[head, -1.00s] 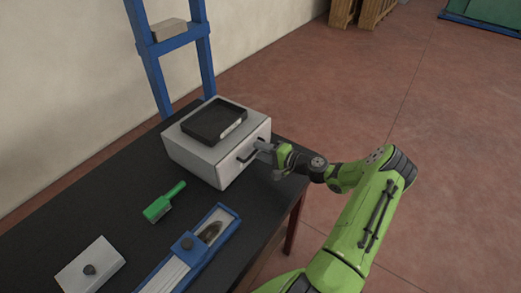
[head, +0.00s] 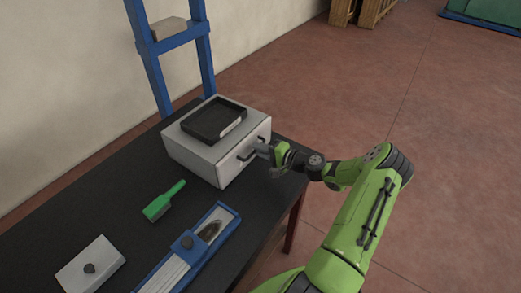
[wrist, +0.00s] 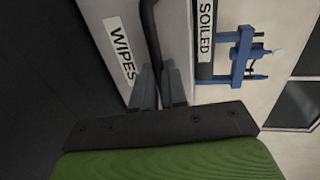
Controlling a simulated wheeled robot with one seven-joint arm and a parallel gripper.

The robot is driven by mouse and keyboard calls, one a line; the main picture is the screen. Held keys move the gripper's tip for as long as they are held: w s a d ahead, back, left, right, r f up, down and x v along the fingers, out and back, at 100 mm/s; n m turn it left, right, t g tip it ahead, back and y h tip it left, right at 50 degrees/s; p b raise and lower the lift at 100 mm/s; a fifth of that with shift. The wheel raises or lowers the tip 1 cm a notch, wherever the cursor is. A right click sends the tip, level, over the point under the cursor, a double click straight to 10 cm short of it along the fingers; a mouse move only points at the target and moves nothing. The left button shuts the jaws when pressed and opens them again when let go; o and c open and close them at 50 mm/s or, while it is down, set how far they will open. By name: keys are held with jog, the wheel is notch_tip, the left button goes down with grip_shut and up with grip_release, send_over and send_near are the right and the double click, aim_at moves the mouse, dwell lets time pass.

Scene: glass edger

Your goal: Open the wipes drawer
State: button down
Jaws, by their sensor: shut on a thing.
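The wipes drawer (head: 237,160) is the front of a light grey box (head: 195,158) on the dark table. Its "WIPES" label (wrist: 122,50) shows in the wrist view. A dark bar handle (wrist: 150,45) stands out from the drawer front. My gripper (head: 258,150) is at the handle, and in the wrist view its fingers (wrist: 158,88) are shut around the bar. The drawer front looks flush with the box, with no gap that I can make out.
A black tray (head: 240,124) sits on the box; a "SOILED" label (wrist: 205,32) shows in the wrist view. A blue rack (head: 154,75) stands behind.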

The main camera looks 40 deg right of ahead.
jog(key=f+b+v, duration=0.1)
jog(key=v, duration=0.7)
jog(key=f+b+v, duration=0.1)
jog(key=f+v, duration=0.1)
jog(key=v, duration=0.7)
jog(key=shift+s+d+f, duration=0.2)
jog(key=shift+s+f, duration=0.05)
jog(key=shift+s, duration=0.1)
jog(key=c, duration=1.2)
grip_release()
jog(key=shift+o, duration=0.2)
jog(key=v, duration=1.5)
jog(key=shift+s+d+b, duration=0.2)
jog(key=shift+s+b, duration=0.15)
